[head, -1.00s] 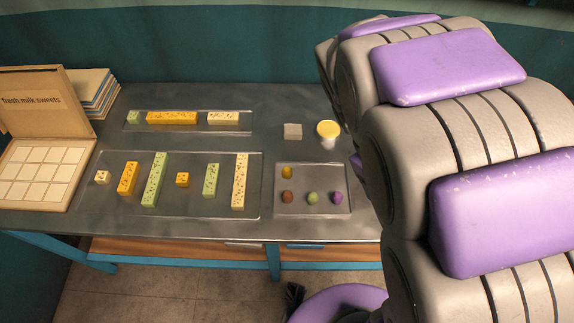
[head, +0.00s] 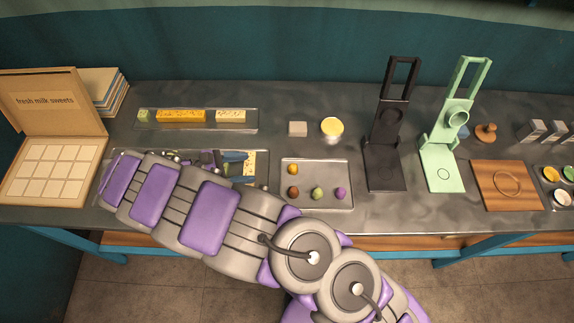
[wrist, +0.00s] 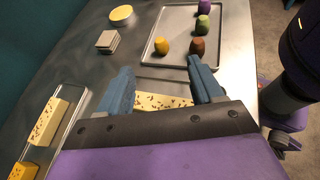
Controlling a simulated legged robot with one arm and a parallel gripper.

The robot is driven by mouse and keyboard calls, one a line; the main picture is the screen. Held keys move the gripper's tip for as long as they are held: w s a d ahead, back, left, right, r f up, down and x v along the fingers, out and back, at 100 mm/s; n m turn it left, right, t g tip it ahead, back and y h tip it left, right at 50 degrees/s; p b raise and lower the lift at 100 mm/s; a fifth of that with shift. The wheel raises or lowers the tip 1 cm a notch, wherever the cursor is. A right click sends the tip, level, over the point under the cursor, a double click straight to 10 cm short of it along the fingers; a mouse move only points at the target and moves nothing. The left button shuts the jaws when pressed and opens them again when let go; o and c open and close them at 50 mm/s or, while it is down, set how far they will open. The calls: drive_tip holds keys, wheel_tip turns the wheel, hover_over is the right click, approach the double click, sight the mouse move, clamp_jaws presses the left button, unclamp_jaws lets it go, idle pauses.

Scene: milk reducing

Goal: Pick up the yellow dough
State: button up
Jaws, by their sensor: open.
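The yellow dough (head: 292,169) is a small ball at the back left of a small metal tray (head: 330,168). It also shows in the wrist view (wrist: 162,46), beyond my fingertips, beside the brown dough (wrist: 198,47). My gripper (head: 243,167) is open, over the right part of the large sweets tray, to the left of the dough tray. In the wrist view, its blue fingers (wrist: 160,67) are spread apart, and a cream speckled bar (wrist: 165,101) shows between them. I cannot tell how far above that bar the fingers are. The dough is apart from the fingers.
Brown, green (head: 317,193) and purple (head: 340,193) dough share the small tray. A grey block (head: 297,128) and yellow-topped cup (head: 332,127) stand behind it. A black press (head: 385,150) stands right. My arm hides most of the large tray. A sweets box (head: 50,170) is far left.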

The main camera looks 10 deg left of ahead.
drive_tip(key=shift+s+a+f+n+t, duration=0.3)
drive_tip(key=shift+s+f+n, duration=0.1)
drive_tip(key=shift+s, duration=0.3)
drive_tip(key=shift+s+d+f+y, duration=0.1)
drive_tip(key=shift+s+f+y, duration=0.05)
drive_tip(key=shift+s+y, duration=0.2)
drive_tip(key=shift+d+f+n+t, duration=0.15)
drive_tip(key=shift+d+n+t, duration=0.05)
drive_tip(key=shift+n+t, duration=0.1)
drive_tip(key=b, duration=0.1)
approach(288, 173)
drive_tip(key=w+d, duration=0.1)
drive_tip(key=d, duration=0.1)
drive_tip(key=w+d+b, duration=0.1)
drive_tip(key=w, duration=0.1)
drive_tip(key=shift+d+r, duration=0.4)
drive_tip(key=shift+w+d+f+b, duration=0.25)
drive_tip(key=shift+w+d+f, duration=0.05)
drive_tip(key=shift+w+f, duration=0.15)
drive_tip(key=shift+w+d+f+b, duration=0.2)
drive_tip(key=shift+w+d+f, duration=0.05)
drive_tip(key=shift+w+f, duration=0.25)
drive_tip(key=shift+w+d+f, duration=0.15)
drive_tip(key=shift+w+d, duration=0.1)
drive_tip(key=shift+d, duration=0.35)
drive_tip(key=shift+w+d+f, duration=0.15)
drive_tip(key=shift+w+d, duration=0.1)
drive_tip(key=shift+d, duration=0.3)
drive_tip(key=shift+a, duration=0.2)
drive_tip(key=c, duration=1.1)
